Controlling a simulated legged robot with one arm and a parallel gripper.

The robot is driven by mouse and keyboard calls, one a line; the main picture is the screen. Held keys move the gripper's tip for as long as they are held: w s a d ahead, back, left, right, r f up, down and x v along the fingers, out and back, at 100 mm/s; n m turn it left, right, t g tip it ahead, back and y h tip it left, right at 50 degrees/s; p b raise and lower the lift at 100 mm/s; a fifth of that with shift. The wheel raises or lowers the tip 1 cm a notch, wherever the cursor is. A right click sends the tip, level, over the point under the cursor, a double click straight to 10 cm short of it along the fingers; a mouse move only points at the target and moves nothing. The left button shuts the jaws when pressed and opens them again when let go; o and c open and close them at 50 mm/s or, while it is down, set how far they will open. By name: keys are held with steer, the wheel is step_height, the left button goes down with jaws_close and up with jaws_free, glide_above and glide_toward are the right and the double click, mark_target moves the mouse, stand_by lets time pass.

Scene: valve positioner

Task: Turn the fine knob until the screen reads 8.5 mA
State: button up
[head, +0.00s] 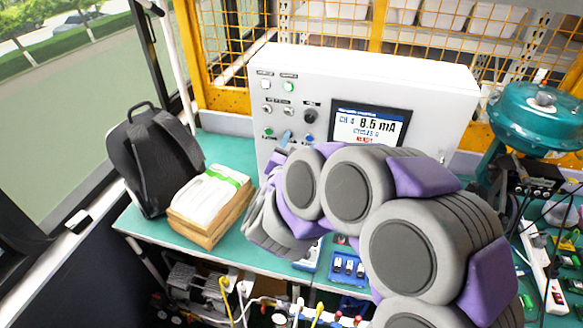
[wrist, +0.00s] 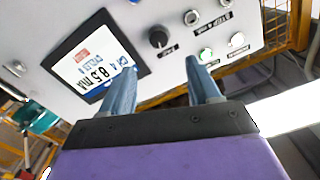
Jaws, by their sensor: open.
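A white control box (head: 430,80) stands on the bench, and its screen (head: 368,127) reads 8.5 mA on CH 4. The screen shows upside down in the wrist view (wrist: 92,68). A round black knob (head: 310,115) sits left of the screen; it also shows in the wrist view (wrist: 158,37). Its label is too small to read, so I cannot confirm it is the fine knob. My gripper (wrist: 160,72) is open and empty, with its two blue-grey fingers apart. The knob lies beyond the fingertips, roughly between them in the picture, with no contact visible.
Selectors (wrist: 191,18) and lit push buttons (wrist: 205,54) crowd the panel near the knob. A black backpack (head: 150,160) and a paper-topped box (head: 210,205) stand left. A teal valve actuator (head: 535,115) stands right. My arm hides much of the bench's middle.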

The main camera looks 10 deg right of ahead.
steer(key=shift+b+v, duration=2.95)
steer(key=shift+b, duration=0.1)
steer(key=shift+w+a+f, duration=0.1)
